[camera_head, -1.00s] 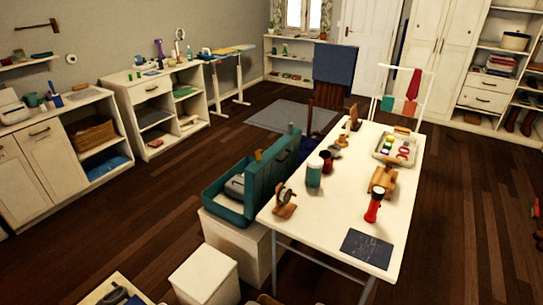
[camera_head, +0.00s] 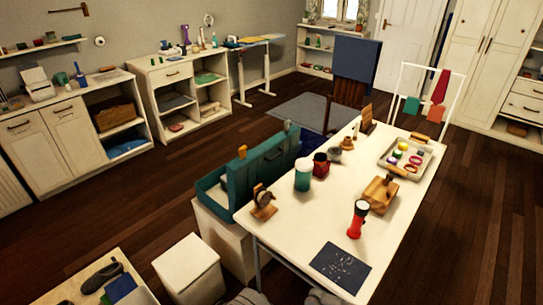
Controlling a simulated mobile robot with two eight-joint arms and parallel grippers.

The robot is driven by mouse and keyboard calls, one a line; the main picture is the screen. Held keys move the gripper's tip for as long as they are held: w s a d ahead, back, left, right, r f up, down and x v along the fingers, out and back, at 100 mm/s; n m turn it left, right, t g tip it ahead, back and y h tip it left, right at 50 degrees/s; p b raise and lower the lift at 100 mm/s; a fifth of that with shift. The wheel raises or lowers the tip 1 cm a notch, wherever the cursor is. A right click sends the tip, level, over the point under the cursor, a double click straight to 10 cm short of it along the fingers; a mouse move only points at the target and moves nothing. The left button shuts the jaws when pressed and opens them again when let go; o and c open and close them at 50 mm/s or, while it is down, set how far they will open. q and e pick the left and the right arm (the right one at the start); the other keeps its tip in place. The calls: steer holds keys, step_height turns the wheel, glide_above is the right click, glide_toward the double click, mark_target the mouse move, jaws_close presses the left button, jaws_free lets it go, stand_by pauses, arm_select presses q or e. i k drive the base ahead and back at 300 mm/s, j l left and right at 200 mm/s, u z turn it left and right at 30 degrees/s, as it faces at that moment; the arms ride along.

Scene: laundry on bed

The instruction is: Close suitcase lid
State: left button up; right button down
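The teal suitcase (camera_head: 209,187) stands on a white box left of the long white table. Its lid (camera_head: 262,166) is open and stands upright on the side toward the table, with two yellowish latches or tabs along its top edge. Much of the suitcase's inside is hidden by the lid and the viewing angle. Neither of my grippers can be made out. Only small grey shapes, perhaps parts of me, show at the bottom edge.
The white table (camera_head: 300,227) holds a wooden stand (camera_head: 263,204), teal jar (camera_head: 303,174), red flashlight (camera_head: 357,220), dark slate (camera_head: 340,267) and tray (camera_head: 424,165). A white bin (camera_head: 188,268) and a low table (camera_head: 75,296) stand in front. Dark floor is open at left.

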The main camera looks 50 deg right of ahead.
mark_target(265, 164)
steer(key=k+l, duration=0.25)
steer(key=l, duration=0.2)
steer(key=k+l+u, duration=0.1)
steer(key=k+l, duration=0.2)
steer(key=l, duration=1)
